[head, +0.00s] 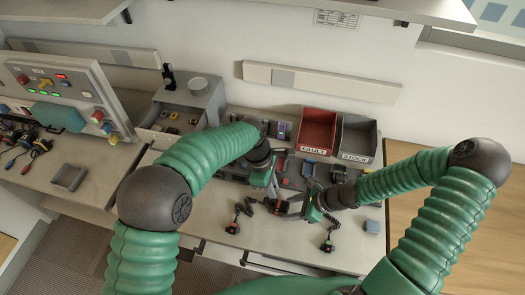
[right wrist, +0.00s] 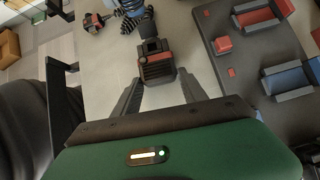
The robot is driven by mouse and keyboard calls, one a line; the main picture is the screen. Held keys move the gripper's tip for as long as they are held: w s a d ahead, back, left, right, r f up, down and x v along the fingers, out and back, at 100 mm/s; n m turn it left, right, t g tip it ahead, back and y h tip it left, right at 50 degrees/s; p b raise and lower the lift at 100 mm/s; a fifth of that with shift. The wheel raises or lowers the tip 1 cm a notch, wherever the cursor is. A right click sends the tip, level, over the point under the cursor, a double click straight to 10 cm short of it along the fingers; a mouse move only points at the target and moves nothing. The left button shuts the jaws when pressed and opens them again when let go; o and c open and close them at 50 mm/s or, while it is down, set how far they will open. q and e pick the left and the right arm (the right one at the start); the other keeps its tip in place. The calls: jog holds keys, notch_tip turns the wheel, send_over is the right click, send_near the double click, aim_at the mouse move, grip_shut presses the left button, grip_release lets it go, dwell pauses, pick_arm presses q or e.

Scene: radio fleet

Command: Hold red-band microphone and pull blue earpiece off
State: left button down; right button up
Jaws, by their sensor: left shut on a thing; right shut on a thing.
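The red-band microphone (right wrist: 157,64), a dark block with a red band, sits between the fingertips of my right gripper (right wrist: 160,82) in the right wrist view. In the head view my right gripper (head: 291,209) is shut on it above the table. A coiled cord (right wrist: 130,18) lies just beyond it. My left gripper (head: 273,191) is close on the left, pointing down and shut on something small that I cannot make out. I cannot clearly pick out the blue earpiece; the grippers and cords crowd that spot.
A dark board (right wrist: 245,50) with red and blue blocks lies behind the grippers. A red FAULT bin (head: 318,131) and grey STOCK bin (head: 357,138) stand at the back.

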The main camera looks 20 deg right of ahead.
dwell(0.3)
jog(key=o, duration=1.1)
